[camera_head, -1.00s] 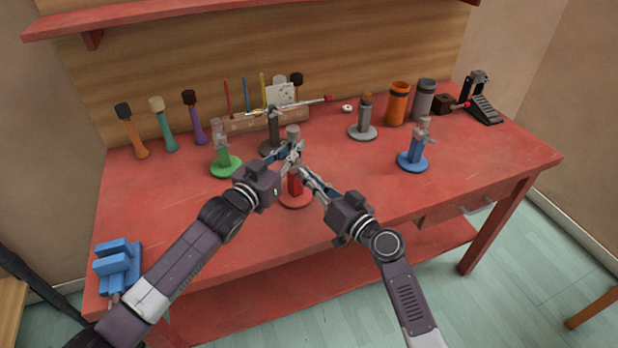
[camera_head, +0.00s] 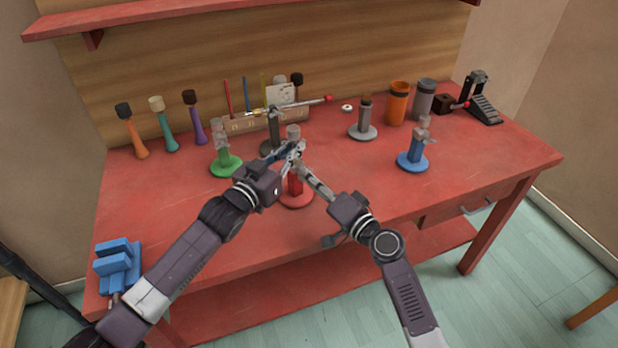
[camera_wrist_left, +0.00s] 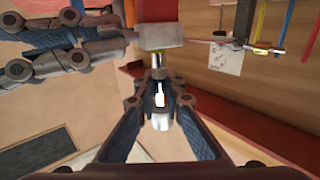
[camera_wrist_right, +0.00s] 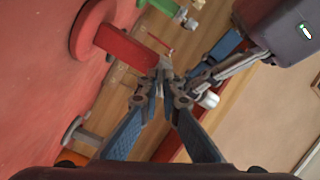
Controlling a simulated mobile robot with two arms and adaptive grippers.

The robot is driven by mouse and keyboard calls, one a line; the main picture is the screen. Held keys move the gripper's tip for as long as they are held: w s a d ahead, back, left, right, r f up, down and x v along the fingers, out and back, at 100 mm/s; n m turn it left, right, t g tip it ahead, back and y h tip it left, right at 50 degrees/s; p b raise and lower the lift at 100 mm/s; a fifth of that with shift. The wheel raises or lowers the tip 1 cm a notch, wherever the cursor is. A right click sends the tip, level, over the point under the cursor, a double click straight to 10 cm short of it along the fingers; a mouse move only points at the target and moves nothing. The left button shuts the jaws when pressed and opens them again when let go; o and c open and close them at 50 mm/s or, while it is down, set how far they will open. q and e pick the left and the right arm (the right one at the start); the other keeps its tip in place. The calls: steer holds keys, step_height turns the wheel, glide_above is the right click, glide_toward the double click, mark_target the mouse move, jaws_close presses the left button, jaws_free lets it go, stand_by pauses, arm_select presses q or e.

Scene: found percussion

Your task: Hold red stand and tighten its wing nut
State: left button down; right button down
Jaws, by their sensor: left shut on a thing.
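The red stand (camera_head: 296,194) stands upright at the front middle of the table, on a round red base. Its red post also shows in the right wrist view (camera_wrist_right: 124,47), ending in a grey collar. My left gripper (camera_head: 293,150) is shut on the stand's narrow upper part just above the collar, below its pale cylindrical top (camera_head: 293,131). My right gripper (camera_head: 304,168) reaches the collar from the right; its fingertips (camera_wrist_right: 161,78) are close together there. I cannot make out the wing nut clearly, or whether these fingers grip it.
A green stand (camera_head: 226,165), a dark stand (camera_head: 273,130), a grey stand (camera_head: 363,131) and a blue stand (camera_head: 413,160) surround the red one. A tool rack (camera_head: 245,123) and orange cylinder (camera_head: 397,104) are behind. A blue vise-like block (camera_head: 117,262) is front left. The right front tabletop is clear.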

arm_select(q)
steer(key=shift+s+d, duration=0.1)
arm_select(e)
steer(key=m, duration=0.5)
steer(key=shift+w+d, duration=0.1)
steer(key=shift+d, duration=0.05)
stand_by(0.3)
steer(key=c, duration=2.1)
jaws_free()
steer(key=v, duration=1.2)
